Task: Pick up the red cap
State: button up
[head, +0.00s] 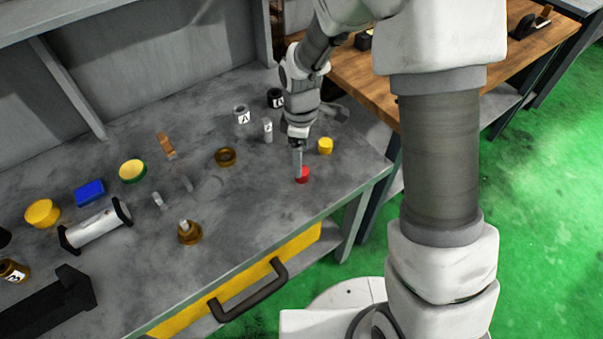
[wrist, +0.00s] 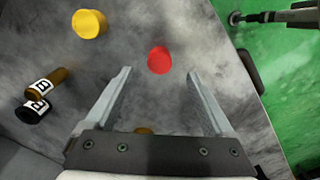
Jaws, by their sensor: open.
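The red cap (head: 302,175) sits on the grey workbench (head: 330,190) near its right front edge. In the wrist view the red cap (wrist: 159,61) lies ahead of my gripper, roughly centred between the lines of its two fingers. My gripper (head: 299,172) points down at the cap in the head view, its fingers partly covering it. The wrist view shows my gripper (wrist: 160,82) open with nothing between the fingers. I cannot tell whether a finger touches the cap.
A yellow cap (head: 325,146) stands close behind and right of the red cap. Labelled containers (head: 242,116) and a brown ring-like piece (head: 225,156) lie to the left. The bench ends just right of the cap.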

notch_tip(320, 180, down, 5)
jog(key=shift+r, duration=0.1)
grip_shut()
dwell(0.5)
